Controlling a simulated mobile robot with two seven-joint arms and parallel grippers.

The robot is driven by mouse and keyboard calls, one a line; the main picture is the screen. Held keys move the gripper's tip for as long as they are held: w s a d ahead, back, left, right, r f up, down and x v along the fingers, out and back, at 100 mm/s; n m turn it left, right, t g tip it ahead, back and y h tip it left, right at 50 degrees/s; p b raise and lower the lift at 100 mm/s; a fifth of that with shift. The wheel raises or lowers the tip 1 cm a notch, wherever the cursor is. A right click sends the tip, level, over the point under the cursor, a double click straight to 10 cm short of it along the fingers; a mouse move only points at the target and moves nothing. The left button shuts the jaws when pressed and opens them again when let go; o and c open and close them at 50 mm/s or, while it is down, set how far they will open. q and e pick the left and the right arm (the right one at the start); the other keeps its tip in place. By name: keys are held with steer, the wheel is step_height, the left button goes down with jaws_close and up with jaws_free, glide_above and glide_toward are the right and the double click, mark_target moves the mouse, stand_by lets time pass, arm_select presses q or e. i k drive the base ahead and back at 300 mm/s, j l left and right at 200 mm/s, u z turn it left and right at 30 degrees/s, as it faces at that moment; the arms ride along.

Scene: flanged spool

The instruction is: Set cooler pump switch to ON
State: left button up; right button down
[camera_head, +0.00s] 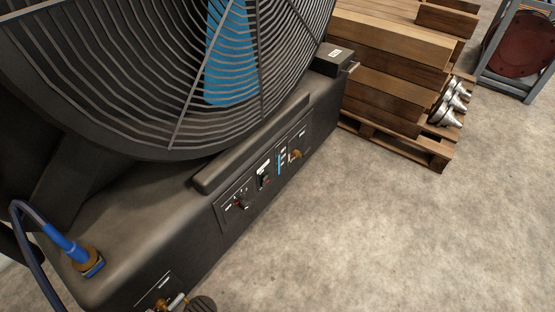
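A large black fan cooler (150,215) with a round grille fills the left side. A control panel sits on its sloped front face. The panel carries a dark knob (241,203) with small red marks, a small dark switch (265,180) under a white label, a blue-and-white level strip (281,163) and a brass fitting (296,155). The lettering is too small to read, so I cannot tell for sure which control is the pump switch or its position. Neither of my grippers is in view.
A blue hose connector (68,246) with a dark hose stands on the cooler's left end. A brass valve (177,301) sits low at the front. Stacked timber (395,50) on a pallet and a grey rack (530,82) stand behind right. The concrete floor at right is clear.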

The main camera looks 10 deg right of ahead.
mark_target(265, 180)
steer(key=i+l+u, duration=0.1)
steer(key=i+l, duration=0.7)
